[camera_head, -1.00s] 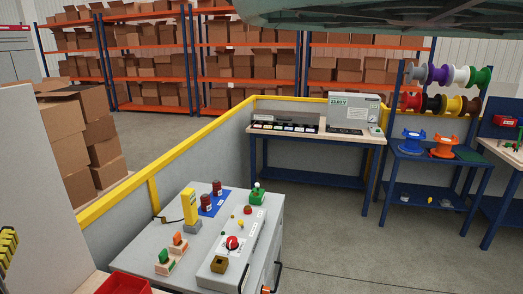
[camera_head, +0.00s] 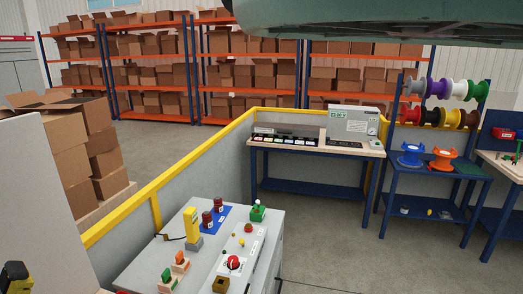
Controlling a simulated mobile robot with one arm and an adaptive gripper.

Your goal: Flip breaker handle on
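I cannot pick out a breaker handle for certain. A low grey cabinet (camera_head: 150,268) stands at lower centre. On its top are a yellow upright block (camera_head: 191,223), two dark red cylinders on a blue plate (camera_head: 213,212), and small orange and green pieces (camera_head: 173,270). A pale control panel (camera_head: 245,246) there carries a red round button (camera_head: 233,262), and a green-based piece with a knob (camera_head: 258,211) stands behind it. A yellow and black part (camera_head: 16,277), cut off by the lower left edge, is unclear. My gripper is not in view.
A grey partition with a yellow rail (camera_head: 190,174) runs behind the cabinet. A workbench (camera_head: 315,147) with a boxy device (camera_head: 352,124) and a rack of coloured spools (camera_head: 440,118) stand beyond. Cardboard boxes (camera_head: 72,178) are stacked at left. Open floor (camera_head: 350,240) lies at lower right.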

